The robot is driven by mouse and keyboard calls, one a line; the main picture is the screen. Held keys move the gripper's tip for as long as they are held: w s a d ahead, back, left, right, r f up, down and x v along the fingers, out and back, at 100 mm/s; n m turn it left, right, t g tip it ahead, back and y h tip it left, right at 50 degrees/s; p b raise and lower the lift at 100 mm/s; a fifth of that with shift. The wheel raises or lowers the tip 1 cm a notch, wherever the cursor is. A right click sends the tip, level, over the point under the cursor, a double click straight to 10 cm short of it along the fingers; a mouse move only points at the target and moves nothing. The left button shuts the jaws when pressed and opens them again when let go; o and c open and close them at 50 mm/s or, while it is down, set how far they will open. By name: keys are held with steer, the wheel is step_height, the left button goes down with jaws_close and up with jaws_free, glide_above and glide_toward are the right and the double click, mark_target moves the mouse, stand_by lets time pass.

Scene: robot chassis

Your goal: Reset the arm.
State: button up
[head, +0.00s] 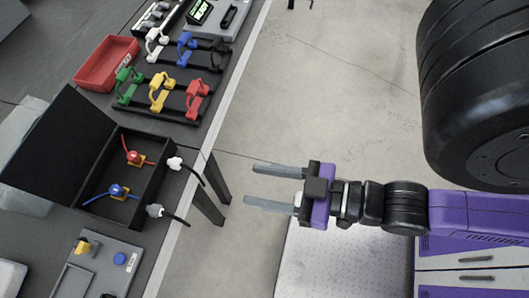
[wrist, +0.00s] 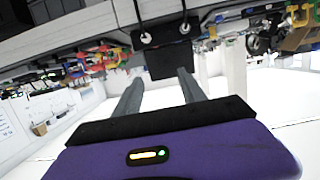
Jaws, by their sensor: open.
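My gripper (head: 262,186) is at the centre of the head view, to the right of the table's edge and above the floor. Its two grey fingers point left toward the table, spread apart with nothing between them. My arm with purple and black parts extends to the right from it. In the wrist view my gripper (wrist: 158,82) shows two grey fingers apart, with the purple body below. The dark table (head: 170,258) stands to the left, apart from the fingers.
An open black box (head: 165,190) holds red and blue cable plugs, with white-ended cables at its right side. A red tray (head: 105,62) and colored clips (head: 160,92) on racks lie farther back. A grey panel (head: 100,272) lies in front. The floor (head: 310,90) beyond my gripper is clear.

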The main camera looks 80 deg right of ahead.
steer(key=shift+s+g, duration=0.3)
steer(key=shift+s, duration=0.3)
stand_by(2.2)
